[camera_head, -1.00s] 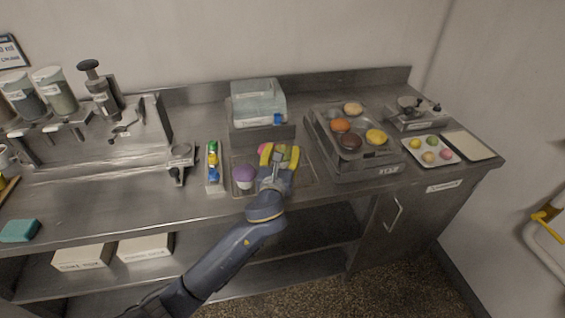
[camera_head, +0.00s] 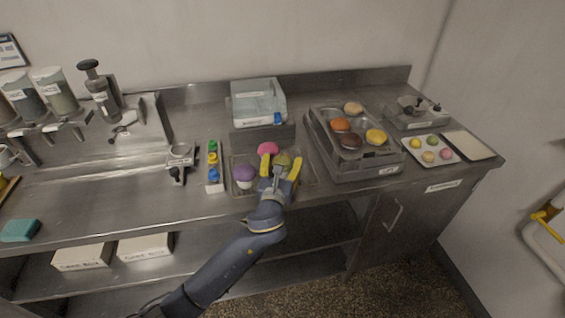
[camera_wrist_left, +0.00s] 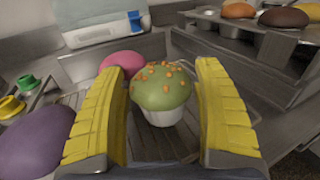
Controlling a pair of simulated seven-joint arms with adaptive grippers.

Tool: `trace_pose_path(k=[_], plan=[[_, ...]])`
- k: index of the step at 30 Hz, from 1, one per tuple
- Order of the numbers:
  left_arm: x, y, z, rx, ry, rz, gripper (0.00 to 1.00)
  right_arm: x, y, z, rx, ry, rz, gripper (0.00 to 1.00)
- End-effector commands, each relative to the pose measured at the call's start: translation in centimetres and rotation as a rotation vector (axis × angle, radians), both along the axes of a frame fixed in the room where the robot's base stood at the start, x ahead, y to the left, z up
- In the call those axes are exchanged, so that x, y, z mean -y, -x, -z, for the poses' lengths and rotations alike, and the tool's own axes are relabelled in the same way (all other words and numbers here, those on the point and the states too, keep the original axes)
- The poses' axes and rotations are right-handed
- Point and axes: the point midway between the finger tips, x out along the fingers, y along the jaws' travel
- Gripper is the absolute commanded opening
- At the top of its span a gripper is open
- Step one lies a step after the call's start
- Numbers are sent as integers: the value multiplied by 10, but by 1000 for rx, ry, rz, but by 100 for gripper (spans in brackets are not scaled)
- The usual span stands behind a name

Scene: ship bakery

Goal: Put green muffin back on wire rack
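The green muffin (camera_wrist_left: 163,92), with orange bits on top and a pale cup, stands upright on the wire rack (camera_wrist_left: 70,97), between the yellow fingers of my left gripper (camera_wrist_left: 160,105). The fingers are apart, with a gap on each side of the muffin. In the head view the green muffin (camera_head: 283,160) shows just beyond my left gripper (camera_head: 280,168), partly hidden by it. A purple muffin (camera_head: 244,175) and a pink muffin (camera_head: 268,149) also stand on the rack (camera_head: 308,182). My right gripper is not in view.
A muffin tin (camera_head: 374,160) with several muffins stands to the right of the rack. A clear-lidded box (camera_head: 258,100) stands behind it, and a narrow tray of coloured pieces (camera_head: 214,180) lies to its left. The counter's left middle is clear.

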Motion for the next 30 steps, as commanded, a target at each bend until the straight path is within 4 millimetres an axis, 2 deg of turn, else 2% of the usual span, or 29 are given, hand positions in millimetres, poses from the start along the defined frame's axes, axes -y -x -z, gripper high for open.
trace_pose_path(k=[11,17,24,30], plan=[[0,0,-5,1,2,1,74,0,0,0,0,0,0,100],[-3,26,-3,-1,2,2,74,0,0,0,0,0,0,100],[-9,69,-3,-1,2,2,74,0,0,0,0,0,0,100],[-12,98,-3,-2,1,2,74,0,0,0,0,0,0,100]])
